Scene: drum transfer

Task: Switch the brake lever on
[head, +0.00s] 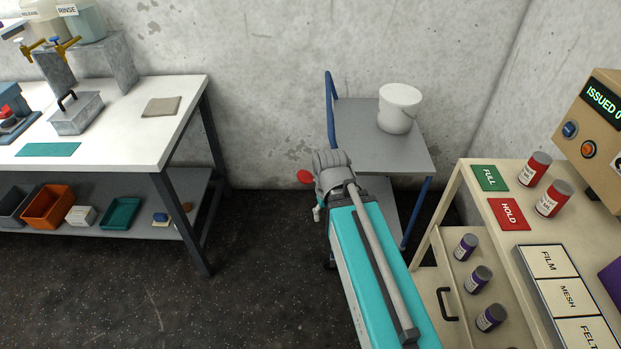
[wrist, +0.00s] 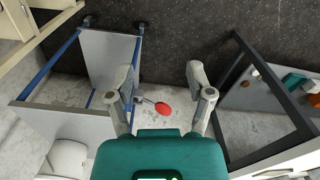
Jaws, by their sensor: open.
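The brake lever is a short metal rod with a round red knob (wrist: 163,108), on the side of the blue-framed cart (wrist: 108,62). In the wrist view the knob sits between my gripper's two fingers (wrist: 160,76), closer to the palm in the picture, and no contact shows. In the head view the red knob (head: 304,177) shows just left of my grey wrist, which hides the lever's rod and base. My gripper is open and empty. I cannot tell its exact height above the knob.
A white bucket (head: 398,108) stands on the cart's grey top (head: 365,143). A white workbench (head: 188,95) with a lower shelf of bins is at left. A beige cabinet (head: 455,205) with an open drawer of small jars is at right. The floor between bench and cart is clear.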

